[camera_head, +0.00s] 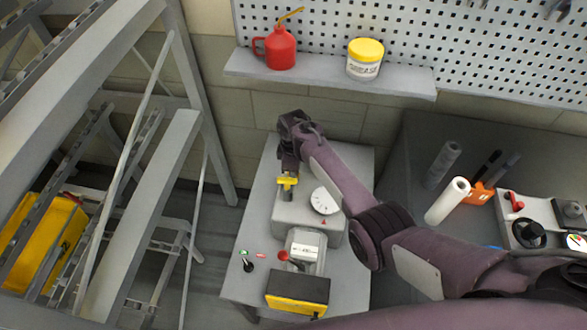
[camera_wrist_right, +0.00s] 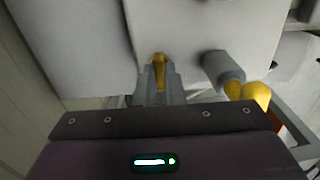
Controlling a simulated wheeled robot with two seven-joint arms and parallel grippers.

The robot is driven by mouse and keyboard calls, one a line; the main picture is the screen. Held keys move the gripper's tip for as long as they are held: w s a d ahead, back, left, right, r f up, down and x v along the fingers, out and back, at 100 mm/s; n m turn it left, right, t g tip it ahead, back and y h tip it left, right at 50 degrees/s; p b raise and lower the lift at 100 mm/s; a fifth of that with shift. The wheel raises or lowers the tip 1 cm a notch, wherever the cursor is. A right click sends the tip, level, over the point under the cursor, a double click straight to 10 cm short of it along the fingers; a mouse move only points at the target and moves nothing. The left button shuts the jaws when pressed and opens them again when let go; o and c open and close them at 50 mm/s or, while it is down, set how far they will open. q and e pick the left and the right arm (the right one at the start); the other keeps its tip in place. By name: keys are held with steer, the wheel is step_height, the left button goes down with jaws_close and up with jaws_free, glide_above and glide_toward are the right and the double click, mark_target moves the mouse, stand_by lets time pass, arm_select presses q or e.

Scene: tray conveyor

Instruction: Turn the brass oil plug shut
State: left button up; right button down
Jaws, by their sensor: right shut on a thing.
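The brass oil plug (camera_wrist_right: 158,62) shows in the right wrist view as a small brass piece against a pale grey housing. My right gripper (camera_wrist_right: 160,80) is shut on it, with one finger on each side. In the head view my right gripper (camera_head: 289,165) reaches down at the back left of the grey gear housing (camera_head: 290,212), and the plug cannot be made out there. A yellow handle (camera_head: 287,181) on a grey stem stands close to the gripper; it also shows right of the fingers in the wrist view. How far the plug is turned cannot be told. My left gripper is out of view.
The housing stands on a grey table with a white dial (camera_head: 324,201), a motor (camera_head: 306,247) and a yellow-black box (camera_head: 298,291). A shelf (camera_head: 320,82) behind holds a red oil can (camera_head: 280,49) and a yellow-lidded tub (camera_head: 365,59). Metal framing (camera_head: 150,170) stands at left.

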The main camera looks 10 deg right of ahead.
steer(key=shift+w, duration=0.1)
steer(key=c, duration=1.5)
jaws_free()
steer(key=shift+r, duration=0.1)
step_height(320, 180, up, 8)
steer(key=shift+f+b, duration=0.15)
steer(key=shift+b, duration=0.2)
steer(key=shift+a, duration=0.1)
